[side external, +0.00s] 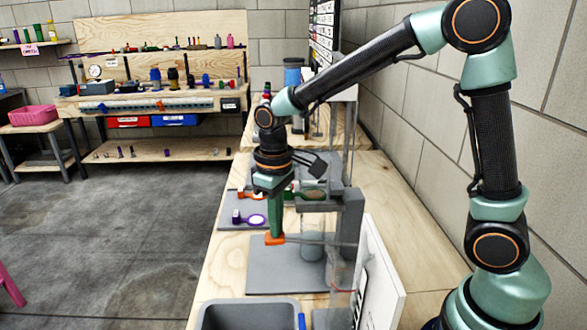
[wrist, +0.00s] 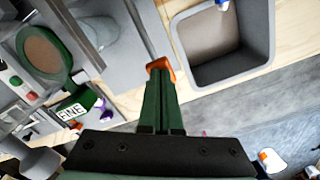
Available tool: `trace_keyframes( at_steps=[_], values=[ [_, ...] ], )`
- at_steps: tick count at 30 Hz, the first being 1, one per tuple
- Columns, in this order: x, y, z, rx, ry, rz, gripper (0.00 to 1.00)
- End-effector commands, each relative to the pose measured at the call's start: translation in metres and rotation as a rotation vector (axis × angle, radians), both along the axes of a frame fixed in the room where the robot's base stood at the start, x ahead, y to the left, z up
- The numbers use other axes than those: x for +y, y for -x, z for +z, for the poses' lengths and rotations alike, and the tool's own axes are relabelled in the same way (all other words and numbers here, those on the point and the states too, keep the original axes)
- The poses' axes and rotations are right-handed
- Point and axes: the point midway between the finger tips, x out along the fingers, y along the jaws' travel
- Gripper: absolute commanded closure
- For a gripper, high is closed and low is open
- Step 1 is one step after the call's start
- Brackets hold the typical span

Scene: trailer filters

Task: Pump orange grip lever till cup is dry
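The orange grip (side external: 275,240) sits at the end of a thin grey lever (side external: 318,243) that runs right to a grey stand (side external: 350,225). My gripper (side external: 276,232) points straight down, with its green fingertips at the grip. In the wrist view my gripper's fingers (wrist: 160,76) are close together, and the orange grip (wrist: 160,65) shows around and beyond their tips. The fingers look shut against its top; I see no part of it clearly between them. A clear cup (side external: 312,245) stands behind the lever on a grey base plate (side external: 262,275). Its liquid level is too small to tell.
A grey bin (side external: 212,312) stands at the bench's front, near the plate; it also shows in the wrist view (wrist: 262,55). A white panel (side external: 380,275) stands right of the stand. Purple (side external: 250,219) and orange (side external: 248,195) handled rings lie behind. A green ring (wrist: 22,42) has a FINE label (wrist: 72,110) nearby.

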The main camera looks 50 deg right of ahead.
Motion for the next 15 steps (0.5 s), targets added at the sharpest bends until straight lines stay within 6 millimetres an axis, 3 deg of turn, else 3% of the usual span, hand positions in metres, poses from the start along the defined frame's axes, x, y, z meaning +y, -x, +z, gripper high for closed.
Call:
trace_keyframes(
  at_steps=[15],
  values=[
    [0.0,0.0,0.033,-0.003,-0.001,0.001,1.0]
  ],
)
